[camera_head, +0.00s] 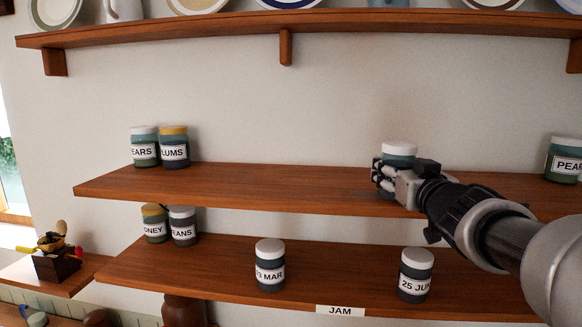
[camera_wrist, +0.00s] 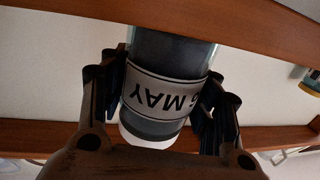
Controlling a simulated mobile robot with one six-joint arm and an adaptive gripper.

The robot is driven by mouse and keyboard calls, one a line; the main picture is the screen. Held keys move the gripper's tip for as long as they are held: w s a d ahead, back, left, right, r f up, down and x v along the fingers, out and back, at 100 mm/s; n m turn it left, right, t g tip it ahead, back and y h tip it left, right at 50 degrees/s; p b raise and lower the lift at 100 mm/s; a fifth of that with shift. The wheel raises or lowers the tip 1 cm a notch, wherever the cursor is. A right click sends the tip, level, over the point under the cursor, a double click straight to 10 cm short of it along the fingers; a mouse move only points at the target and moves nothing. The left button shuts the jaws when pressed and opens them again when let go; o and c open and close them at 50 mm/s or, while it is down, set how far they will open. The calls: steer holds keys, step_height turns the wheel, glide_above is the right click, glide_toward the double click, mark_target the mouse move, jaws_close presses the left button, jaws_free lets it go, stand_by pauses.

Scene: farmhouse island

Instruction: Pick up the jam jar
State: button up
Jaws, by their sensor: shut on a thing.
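A jam jar with a white lid (camera_head: 399,148) is between the fingers of my gripper (camera_head: 387,178), at the middle shelf. In the wrist view this jar (camera_wrist: 164,88) shows upside down, with dark contents and a white label ending in "MAY". My gripper (camera_wrist: 163,108) is shut on the jar, one finger on each side. In the head view my gripper hides much of the jar, and I cannot tell whether its base touches the shelf. Two more jars, "23 MAR" (camera_head: 270,266) and "25 JUN" (camera_head: 415,275), stand on the lower shelf above a "JAM" tag (camera_head: 340,310).
Jars "EARS" (camera_head: 144,147) and "LUMS" (camera_head: 174,147) stand left on the middle shelf (camera_head: 270,185), another jar (camera_head: 564,160) at its right. Two jars stand left on the lower shelf (camera_head: 335,270). The upper shelf (camera_head: 200,31) with plates runs above.

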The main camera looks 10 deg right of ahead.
steer(key=shift+r, duration=0.2)
step_height(320, 180, up, 13)
steer(key=p, duration=0.7)
steer(key=shift+p, duration=0.4)
steer(key=shift+r+b, duration=0.25)
steer(key=shift+b, duration=0.4)
step_height(320, 180, up, 6)
steer(key=shift+r, duration=0.1)
